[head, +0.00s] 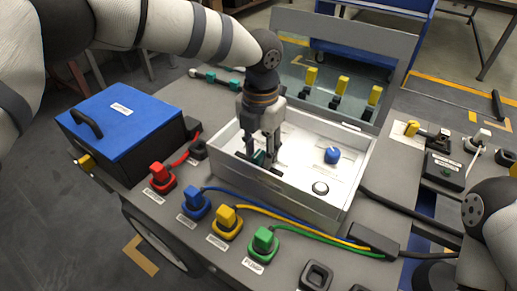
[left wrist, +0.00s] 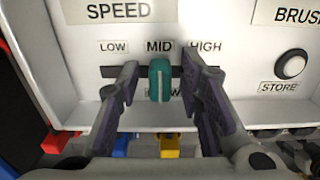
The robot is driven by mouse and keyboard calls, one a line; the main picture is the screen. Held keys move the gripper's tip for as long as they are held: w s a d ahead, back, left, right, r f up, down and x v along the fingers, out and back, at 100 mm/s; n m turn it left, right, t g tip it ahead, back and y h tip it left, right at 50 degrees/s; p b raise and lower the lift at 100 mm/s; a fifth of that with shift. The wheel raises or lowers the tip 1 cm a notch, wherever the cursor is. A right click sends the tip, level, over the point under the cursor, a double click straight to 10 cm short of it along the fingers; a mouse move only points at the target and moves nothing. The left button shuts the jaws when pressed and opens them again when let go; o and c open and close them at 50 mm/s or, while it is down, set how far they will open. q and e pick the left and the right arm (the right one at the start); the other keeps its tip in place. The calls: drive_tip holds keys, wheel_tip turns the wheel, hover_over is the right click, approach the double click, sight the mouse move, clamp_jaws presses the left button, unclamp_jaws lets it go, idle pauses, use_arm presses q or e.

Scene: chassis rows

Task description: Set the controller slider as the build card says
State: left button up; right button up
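The teal slider knob (left wrist: 160,80) stands at the MID mark of its slot, between LOW and HIGH, under the SPEED label (left wrist: 118,11) in the left wrist view. It shows small in the head view (head: 259,158), inside the white controller tray (head: 347,200). My left gripper (left wrist: 161,90) is open, with one finger on each side of the knob and a gap to both. In the head view my left gripper (head: 259,158) points down into the tray. A label below the slot is partly hidden by the knob. My right gripper is out of view. I cannot make out a build card.
In the tray are a blue dial (head: 332,155) and a round white STORE button (head: 320,188). Red, blue, yellow and green plugs (head: 264,240) with cables line the front. A blue-lidded box (head: 125,120) stands left. A raised panel (head: 345,45) stands behind.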

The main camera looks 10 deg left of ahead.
sight(260, 152)
use_arm(q)
wheel_tip(260, 152, up, 12)
idle(0.6)
